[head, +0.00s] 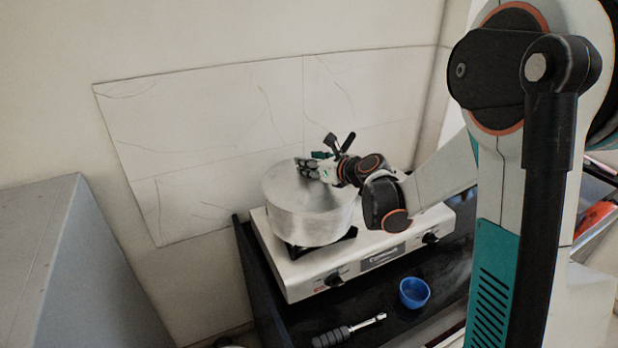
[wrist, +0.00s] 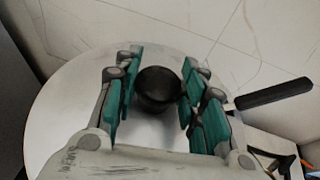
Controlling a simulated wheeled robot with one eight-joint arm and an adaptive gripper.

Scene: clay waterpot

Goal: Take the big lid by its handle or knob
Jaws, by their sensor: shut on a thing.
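The big lid (wrist: 75,110) is a round, pale metal disc with a dark round knob (wrist: 157,86) at its middle. In the head view the lid (head: 279,180) lies on top of a silver pot (head: 305,218) on the stove. My gripper (wrist: 156,78) is over the lid, with its teal-padded fingers on either side of the knob, shut on it. In the head view my gripper (head: 311,170) reaches the lid from the right and hides the knob. The lid looks level on the pot.
The pot stands on a two-burner stove (head: 310,279) against a panelled wall. A black handle (wrist: 273,94) sticks up behind the gripper, to the right in the wrist view. A blue bowl (head: 414,293) and a black-handled tool (head: 332,337) lie in front. A grey cabinet (head: 50,270) stands left.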

